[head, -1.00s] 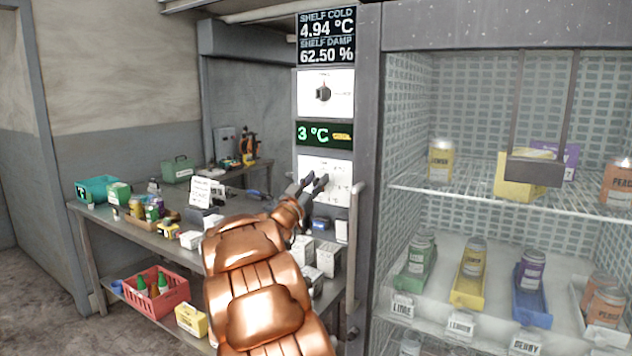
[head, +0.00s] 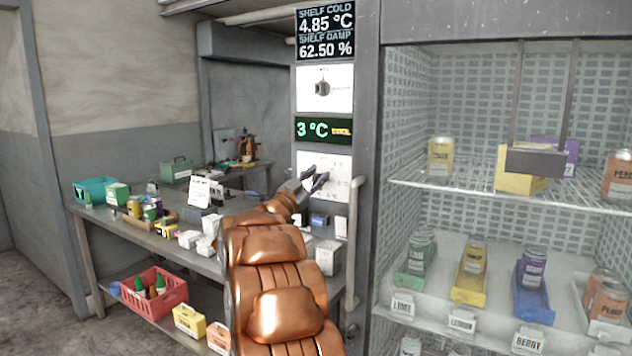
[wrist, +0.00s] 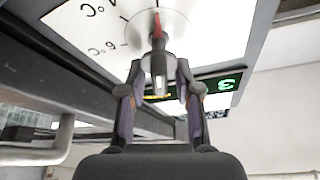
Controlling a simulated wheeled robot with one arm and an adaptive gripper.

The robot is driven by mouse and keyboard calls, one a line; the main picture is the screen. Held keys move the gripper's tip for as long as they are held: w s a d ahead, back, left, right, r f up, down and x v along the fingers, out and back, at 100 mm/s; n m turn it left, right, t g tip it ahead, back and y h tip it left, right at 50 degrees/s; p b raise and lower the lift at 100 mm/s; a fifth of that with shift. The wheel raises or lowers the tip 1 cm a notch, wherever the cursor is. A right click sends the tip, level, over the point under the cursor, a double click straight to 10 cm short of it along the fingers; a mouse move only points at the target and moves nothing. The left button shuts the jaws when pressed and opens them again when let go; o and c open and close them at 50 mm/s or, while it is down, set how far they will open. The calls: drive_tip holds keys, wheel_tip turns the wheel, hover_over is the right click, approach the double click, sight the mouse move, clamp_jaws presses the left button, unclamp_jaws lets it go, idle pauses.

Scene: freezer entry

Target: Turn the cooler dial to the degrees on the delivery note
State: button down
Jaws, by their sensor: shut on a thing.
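The cooler dial shows in the wrist view as a round white plate with a knob (wrist: 158,62) and a red pointer towards the top of the picture. Upside-down °C marks, one reading 6 °C, stand left of it. My gripper (wrist: 160,80) is shut on the knob, a finger on each side. In the head view my gripper (head: 318,181) is at the lower white dial panel (head: 339,164) and hides most of the dial. The green display (head: 322,130) above reads 3 °C. A white paper (head: 199,192), perhaps the delivery note, stands on the bench; its text is too small to read.
A second dial (head: 322,88) sits higher on the column, under a screen (head: 325,33) reading 4.85 °C and 62.50 %. The cluttered bench (head: 150,232) lies left, below my arm.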

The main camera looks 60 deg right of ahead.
idle(0.4)
drive_tip(key=c, duration=1.2)
unclamp_jaws()
drive_tip(key=shift+a, duration=0.1)
drive_tip(key=v, duration=1.2)
drive_tip(key=shift+w, duration=0.1)
